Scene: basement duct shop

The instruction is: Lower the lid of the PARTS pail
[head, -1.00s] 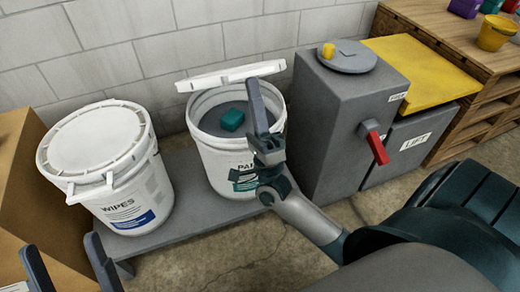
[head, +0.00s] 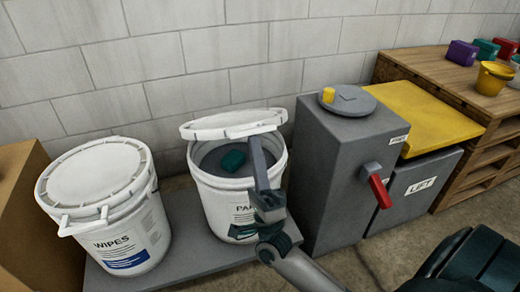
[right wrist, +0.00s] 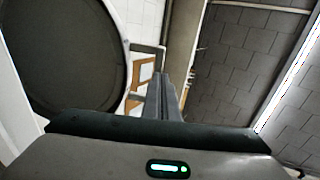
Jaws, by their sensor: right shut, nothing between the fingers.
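The white PARTS pail (head: 225,205) stands on a low grey bench, with a teal block (head: 232,161) inside. Its white lid (head: 232,122) is tilted up over the back of the rim, partly open, its upper face in sight. In the right wrist view a large dark disc, which looks like the lid's underside (right wrist: 60,55), fills the upper left. My right gripper (head: 257,145) is shut and empty, pointing up at the pail's front right. Its fingertips overlap the lid's lower right edge; I cannot tell whether they touch. The right wrist view shows the fingers (right wrist: 165,88) together. My left gripper is out of view.
A closed WIPES pail (head: 125,240) stands left on the bench (head: 185,262). A grey cabinet (head: 340,170) with a red handle (head: 379,190) is close on the right, beside a yellow-topped LIFT bin (head: 425,118). A block wall is behind.

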